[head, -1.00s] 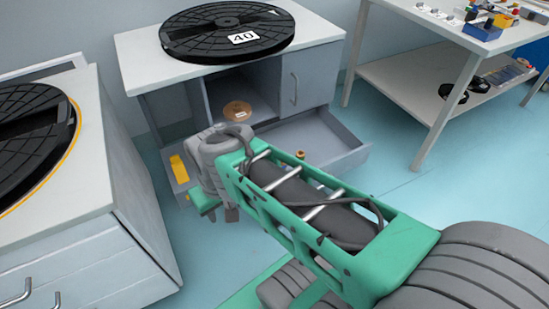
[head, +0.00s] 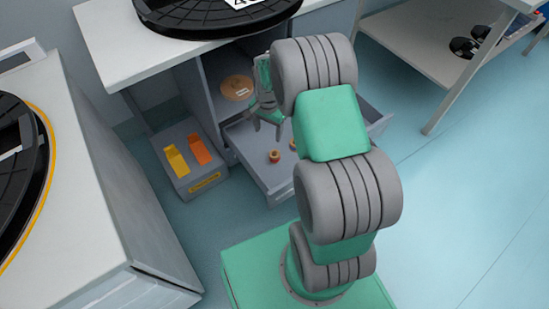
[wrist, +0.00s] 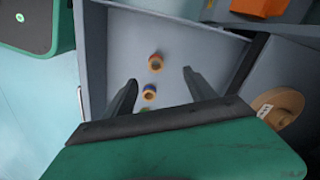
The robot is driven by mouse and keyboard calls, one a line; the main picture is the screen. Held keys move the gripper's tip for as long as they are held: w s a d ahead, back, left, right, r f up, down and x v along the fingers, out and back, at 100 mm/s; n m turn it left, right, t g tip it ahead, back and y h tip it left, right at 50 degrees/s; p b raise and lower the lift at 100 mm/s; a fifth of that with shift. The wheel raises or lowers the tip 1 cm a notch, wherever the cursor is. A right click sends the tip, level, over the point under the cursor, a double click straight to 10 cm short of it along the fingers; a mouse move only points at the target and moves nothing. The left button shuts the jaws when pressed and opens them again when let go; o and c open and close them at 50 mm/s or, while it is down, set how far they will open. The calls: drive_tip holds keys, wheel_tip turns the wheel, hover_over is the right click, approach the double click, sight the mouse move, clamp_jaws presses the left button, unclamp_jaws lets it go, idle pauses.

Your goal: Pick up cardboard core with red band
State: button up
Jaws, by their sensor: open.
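A cardboard core with a red band (wrist: 155,62) stands in the open drawer (head: 257,180). In the head view this core (head: 274,156) shows near the drawer's front left part. A core with a blue band (wrist: 149,92) stands close to it, and a sliver of something green (wrist: 144,110) shows beside that, mostly hidden by my gripper's body. My gripper (wrist: 160,78) is open and empty above the drawer. In the wrist view both cores show between its two fingers, with the fingers apart from them. In the head view my gripper (head: 267,121) is partly hidden by my arm.
A grey bin (head: 187,166) with yellow and orange pieces stands left of the drawer. A large black reel (head: 215,15) sits on the cabinet top. Open floor lies to the right.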

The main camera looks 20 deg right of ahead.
sight(274, 155)
drive_tip(key=f+m+b, duration=0.1)
drive_tip(key=f, duration=0.5)
drive_tip(key=d+f+m+b, duration=0.1)
drive_tip(key=f, duration=0.5)
drive_tip(key=d+f+b, duration=0.1)
drive_tip(key=f+b, duration=0.1)
drive_tip(key=f, duration=0.4)
drive_tip(key=shift+w+d+m, duration=0.15)
drive_tip(key=shift+m, duration=0.25)
drive_tip(key=shift+r, duration=0.1)
drive_tip(key=shift+c, duration=0.5)
clamp_jaws()
